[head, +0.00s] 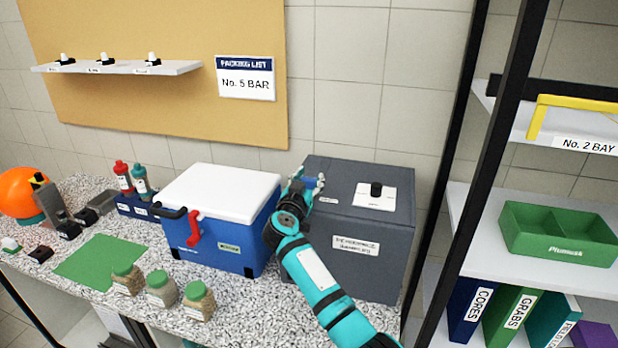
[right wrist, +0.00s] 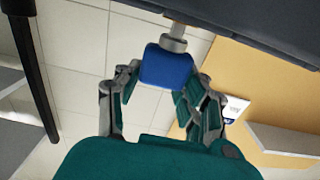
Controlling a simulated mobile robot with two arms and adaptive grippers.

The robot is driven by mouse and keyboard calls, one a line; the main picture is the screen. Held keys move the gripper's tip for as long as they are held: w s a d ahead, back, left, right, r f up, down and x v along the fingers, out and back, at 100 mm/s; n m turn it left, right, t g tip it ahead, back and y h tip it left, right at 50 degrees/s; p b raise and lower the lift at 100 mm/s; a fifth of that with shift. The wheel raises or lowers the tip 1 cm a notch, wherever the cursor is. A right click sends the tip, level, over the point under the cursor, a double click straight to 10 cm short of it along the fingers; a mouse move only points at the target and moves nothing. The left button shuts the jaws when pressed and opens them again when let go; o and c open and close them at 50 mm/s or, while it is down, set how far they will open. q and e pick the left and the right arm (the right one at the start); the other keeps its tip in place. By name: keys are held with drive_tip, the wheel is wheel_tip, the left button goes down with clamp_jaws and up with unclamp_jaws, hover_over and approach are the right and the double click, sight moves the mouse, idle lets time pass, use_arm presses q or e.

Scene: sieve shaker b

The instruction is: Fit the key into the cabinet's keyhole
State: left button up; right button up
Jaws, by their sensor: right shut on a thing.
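The cabinet (head: 362,248) is a dark grey box at the right end of the counter. My right gripper (head: 312,184) is over its top, near the left side. In the right wrist view, my right gripper (right wrist: 163,88) is shut on the key's blue head (right wrist: 166,66). The key's metal shaft (right wrist: 175,38) points at a dark grey surface (right wrist: 235,22), which looks like the cabinet. I cannot make out the keyhole. My left gripper is not in view.
A blue cooler box (head: 222,235) with a white lid stands just left of the cabinet. A white plate with a black knob (head: 376,190) is on the cabinet top. A dark rack post (head: 482,160) rises to the right. Lidded jars (head: 161,290) stand in front.

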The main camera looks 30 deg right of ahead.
drive_tip(key=shift+f, duration=0.5)
drive_tip(key=o, duration=1.1)
drive_tip(key=v, duration=1.2)
